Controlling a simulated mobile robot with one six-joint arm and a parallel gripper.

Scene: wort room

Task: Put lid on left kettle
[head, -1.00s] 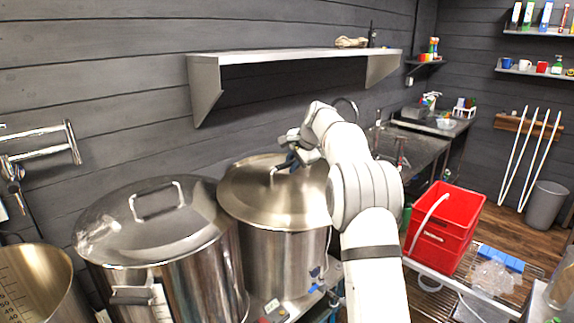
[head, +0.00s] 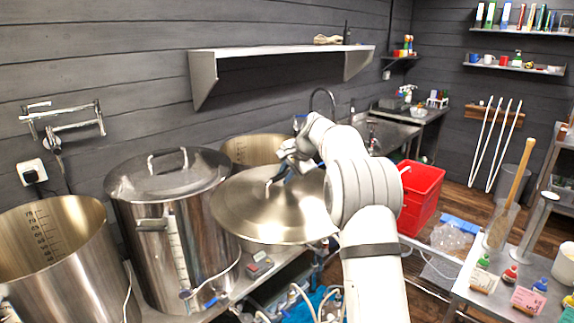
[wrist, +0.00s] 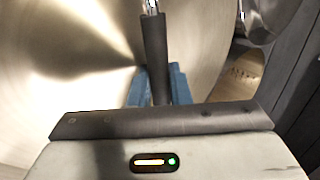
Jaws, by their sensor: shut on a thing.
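My gripper (head: 287,170) is shut on the handle of a round steel lid (head: 262,218). The lid hangs in the air, in front of the right kettle (head: 243,150), whose open rim shows behind it. In the wrist view, the blue fingertips (wrist: 158,86) close around the dark handle, and the shiny lid (wrist: 75,50) fills much of the picture. The left kettle (head: 48,262) is open, with volume marks on its inner wall, and is cut off by the picture's left edge. The middle kettle (head: 212,238) has its own lid (head: 168,176) on.
The middle kettle stands between the held lid and the left kettle, and its raised lid handle (head: 168,157) sticks up. A wall shelf (head: 285,56) hangs above the kettles. A red crate (head: 420,195) and a cluttered table are at right.

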